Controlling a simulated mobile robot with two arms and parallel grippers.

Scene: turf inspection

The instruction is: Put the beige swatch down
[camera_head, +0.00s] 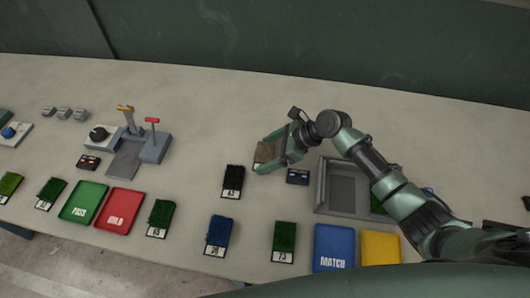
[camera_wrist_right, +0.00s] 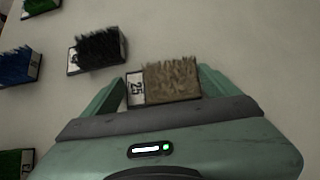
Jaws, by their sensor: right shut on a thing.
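The beige swatch (camera_head: 264,152) is a small block of tan turf with a white numbered label. It also shows in the right wrist view (camera_wrist_right: 172,80), between the two green fingers. My right gripper (camera_head: 270,154) is shut on it, with a finger on either side. The swatch is over the pale table, above and right of the black swatch (camera_head: 232,180); I cannot tell whether it touches the table. My left gripper is not in view.
A grey bin (camera_head: 322,190) stands right of the gripper, partly behind my arm. A small dark device (camera_head: 297,177) lies between them. Blue MATCH (camera_head: 333,246), yellow (camera_head: 381,248), red (camera_head: 119,210) and green PASS (camera_head: 84,203) trays line the front.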

